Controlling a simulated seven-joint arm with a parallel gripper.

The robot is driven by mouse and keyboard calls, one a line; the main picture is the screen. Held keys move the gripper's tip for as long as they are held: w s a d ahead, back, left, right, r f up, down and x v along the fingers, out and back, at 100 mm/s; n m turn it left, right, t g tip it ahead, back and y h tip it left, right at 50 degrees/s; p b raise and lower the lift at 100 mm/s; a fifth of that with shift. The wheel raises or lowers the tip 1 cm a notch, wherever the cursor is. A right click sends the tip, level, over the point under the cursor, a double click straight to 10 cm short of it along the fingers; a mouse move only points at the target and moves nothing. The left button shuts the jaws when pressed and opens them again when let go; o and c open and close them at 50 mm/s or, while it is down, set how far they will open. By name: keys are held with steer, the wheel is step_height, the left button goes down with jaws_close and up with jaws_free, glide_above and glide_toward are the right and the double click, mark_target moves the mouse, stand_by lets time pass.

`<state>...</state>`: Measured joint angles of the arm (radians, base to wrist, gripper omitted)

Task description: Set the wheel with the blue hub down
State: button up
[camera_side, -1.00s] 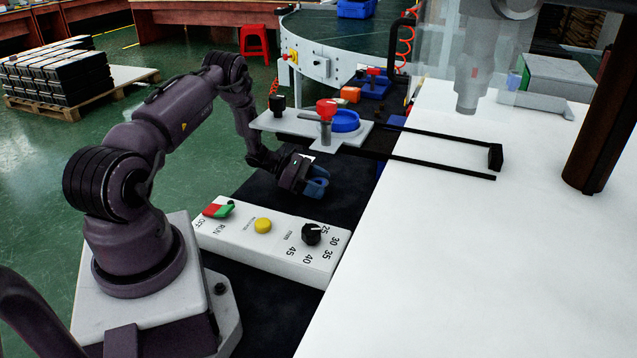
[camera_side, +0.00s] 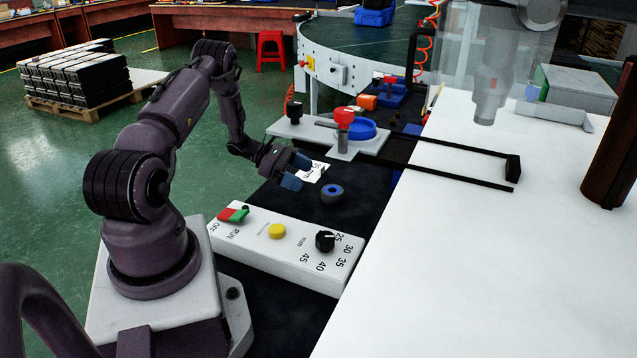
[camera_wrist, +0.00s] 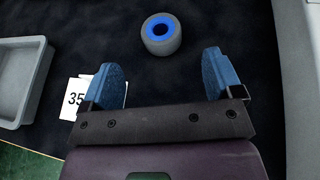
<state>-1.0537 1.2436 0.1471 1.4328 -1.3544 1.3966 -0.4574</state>
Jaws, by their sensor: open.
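The wheel with the blue hub (camera_side: 332,194) lies flat on the dark mat, to the right of my gripper (camera_side: 294,170) in the side view. In the wrist view the wheel (camera_wrist: 161,34) is a grey ring with a bright blue centre, lying beyond the fingertips. My gripper (camera_wrist: 162,75) is open and empty, its two blue fingers wide apart. The wheel is clear of both fingers.
A white card marked 35 (camera_wrist: 77,98) lies on the mat near the left finger. A grey tray (camera_wrist: 41,85) is at the left of the wrist view. A white control box (camera_side: 285,250) with a knob stands in front. Mat around the wheel is clear.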

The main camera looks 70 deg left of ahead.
steer(key=shift+o, duration=0.4)
steer(key=shift+v, duration=1.2)
